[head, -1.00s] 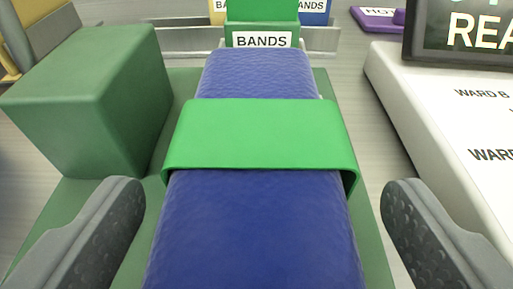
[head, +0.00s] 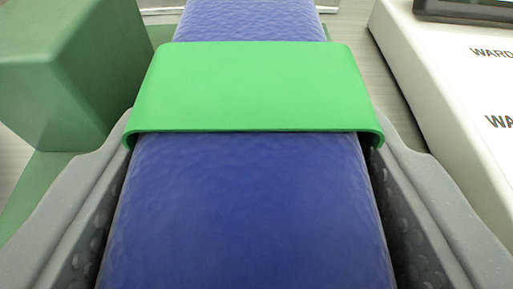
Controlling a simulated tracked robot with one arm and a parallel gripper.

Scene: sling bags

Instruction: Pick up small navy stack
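The small navy stack (head: 245,205) is a blue, textured, padded block running away from me through the middle of the head view. A bright green band (head: 250,90) wraps over its top. My gripper (head: 252,140) straddles the stack, one grey finger along each side, with the dark studded pads facing it. The fingers look open, with narrow dark gaps beside the stack; I cannot tell whether either pad touches it.
A dark green block (head: 70,75) stands close on the left, near the left finger. A white board with ward lettering (head: 450,90) lies on the right, with a dark-framed sign's edge at its top. A strip of grey surface shows between stack and board.

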